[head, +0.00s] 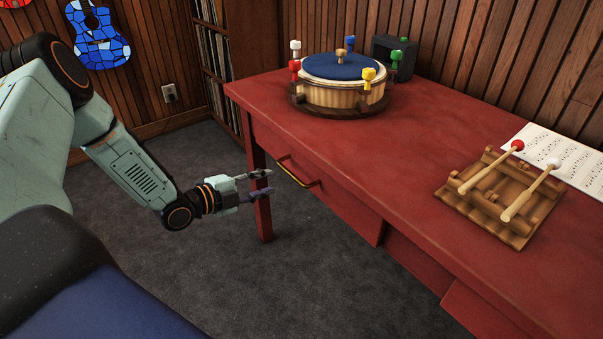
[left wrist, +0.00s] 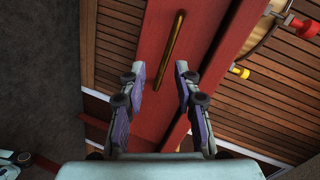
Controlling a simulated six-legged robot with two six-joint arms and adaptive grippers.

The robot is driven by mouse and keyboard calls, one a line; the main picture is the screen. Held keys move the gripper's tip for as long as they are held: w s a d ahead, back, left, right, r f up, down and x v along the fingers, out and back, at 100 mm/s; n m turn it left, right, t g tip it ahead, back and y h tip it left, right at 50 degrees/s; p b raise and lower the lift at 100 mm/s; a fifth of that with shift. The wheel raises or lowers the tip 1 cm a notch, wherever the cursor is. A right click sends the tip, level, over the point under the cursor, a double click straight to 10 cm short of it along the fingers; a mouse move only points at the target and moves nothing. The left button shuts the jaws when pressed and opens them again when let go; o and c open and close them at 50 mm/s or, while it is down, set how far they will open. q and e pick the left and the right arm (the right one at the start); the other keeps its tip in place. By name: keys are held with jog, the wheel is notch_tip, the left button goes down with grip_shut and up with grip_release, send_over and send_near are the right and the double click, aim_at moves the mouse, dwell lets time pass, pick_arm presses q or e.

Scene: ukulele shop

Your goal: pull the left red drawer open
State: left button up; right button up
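The left red drawer (head: 322,186) is in the front of the red table, below the top's edge, and looks closed. Its brass bar handle (head: 298,172) shows in the head view. In the left wrist view the handle (left wrist: 172,40) runs lengthwise ahead of the fingers, on the red drawer front (left wrist: 153,62). My left gripper (head: 271,182) is open and empty, a little left of the handle in the head view. In the left wrist view its two fingers (left wrist: 160,76) are apart, with the handle beyond their tips, not between them. My right gripper is not in view.
On the red table (head: 400,150) stand a round drum-like box with coloured pegs (head: 340,95), a wooden rack with two mallets (head: 495,195), sheet music (head: 560,160) and a dark box (head: 395,58). A table leg (head: 262,205) is right behind my left gripper.

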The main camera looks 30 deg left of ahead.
aim_at(290, 175)
pick_arm(q)
jog(key=w+d+m+b, duration=0.1)
jog(key=w, duration=0.1)
jog(key=w+d+m+b, duration=0.1)
jog(key=w+b, duration=0.1)
jog(key=w, duration=0.1)
jog(key=w+d+f+m+b, duration=0.1)
jog(key=w+d+m, duration=0.1)
jog(key=shift+w+h, duration=0.25)
jog(key=shift+h, duration=0.15)
jog(key=shift+c, duration=0.4)
grip_shut()
dwell(0.8)
